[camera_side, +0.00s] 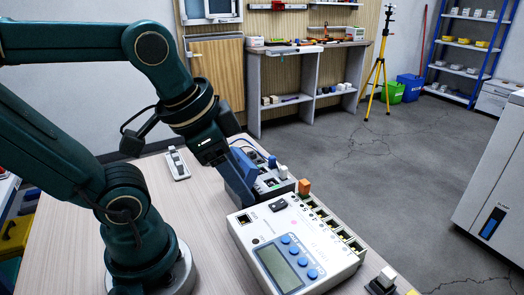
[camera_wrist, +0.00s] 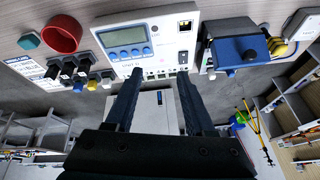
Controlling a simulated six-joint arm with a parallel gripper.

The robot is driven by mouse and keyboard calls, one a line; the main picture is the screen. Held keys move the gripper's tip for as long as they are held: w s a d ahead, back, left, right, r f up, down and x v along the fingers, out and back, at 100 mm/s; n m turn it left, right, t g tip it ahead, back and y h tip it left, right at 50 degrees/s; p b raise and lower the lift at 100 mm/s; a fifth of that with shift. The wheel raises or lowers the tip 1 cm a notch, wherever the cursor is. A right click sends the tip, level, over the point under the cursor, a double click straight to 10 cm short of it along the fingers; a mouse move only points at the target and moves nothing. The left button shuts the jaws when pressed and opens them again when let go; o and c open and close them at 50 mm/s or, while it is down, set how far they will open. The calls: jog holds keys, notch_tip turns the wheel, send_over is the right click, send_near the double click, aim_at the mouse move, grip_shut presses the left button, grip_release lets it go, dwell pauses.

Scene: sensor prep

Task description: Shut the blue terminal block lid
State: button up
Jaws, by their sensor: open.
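The terminal block (camera_side: 274,184) is a grey box on the bench behind the white meter in the side view. Its blue lid (camera_side: 245,162) stands raised at the block's left side, and the dark inside of the block shows. The lid also shows in the wrist view as a blue panel (camera_wrist: 238,50) at upper right. My gripper (camera_side: 243,197) is open and points down beside the block and the meter, left of the lid's front edge. In the wrist view my gripper (camera_wrist: 157,85) has its two fingers apart with nothing between them. I cannot tell whether a finger touches the lid.
The white meter (camera_side: 330,240) with a screen and blue buttons sits close in front of the block. A small switch (camera_side: 177,164) lies on the left. A red round part (camera_wrist: 63,34) shows in the wrist view.

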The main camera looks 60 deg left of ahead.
jog(key=shift+s+d+f+n, duration=0.25)
jog(key=shift+d+f+n, duration=0.1)
jog(key=shift+f+n, duration=0.2)
jog(key=w+a+g, duration=0.1)
jog(key=w+a, duration=0.1)
jog(key=a, duration=0.3)
jog(key=w+a+n+g, duration=0.1)
jog(key=w+a+g, duration=0.1)
jog(key=a, duration=0.4)
jog(key=w+a+r+g, duration=0.1)
jog(key=w+a, duration=0.1)
jog(key=a, duration=0.3)
jog(key=shift+a+g, duration=0.3)
jog(key=shift+g, duration=0.1)
jog(key=shift+s+a+f+n, duration=0.15)
jog(key=shift+a+f+n, duration=0.15)
jog(key=shift+f, duration=2.45)
grip_shut()
